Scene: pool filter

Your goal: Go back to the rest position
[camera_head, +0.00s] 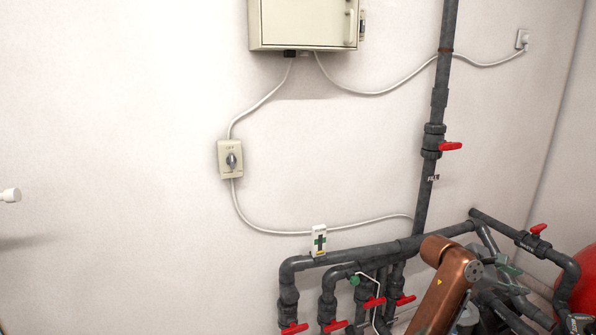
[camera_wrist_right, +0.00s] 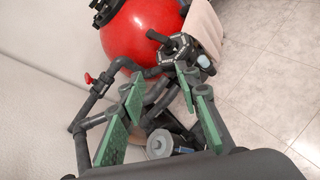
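My right gripper (camera_head: 510,279) is at the lower right in the head view, beyond my copper-coloured arm link, in front of the grey pipes (camera_head: 372,252). In the right wrist view its green-padded fingers (camera_wrist_right: 160,94) stand wide apart with nothing held between them. Behind them are dark pipes and a grey round cap (camera_wrist_right: 160,143); I cannot tell the distance or any contact. My left gripper is out of view.
A red tank (camera_wrist_right: 145,38) stands beyond the fingers, with a black valve head (camera_wrist_right: 170,50) nearby. Red-handled valves (camera_head: 450,146) stick out from the pipework. A switch box (camera_head: 231,159) and a cabinet (camera_head: 303,24) are on the wall. Tiled floor (camera_wrist_right: 270,85) is open at right.

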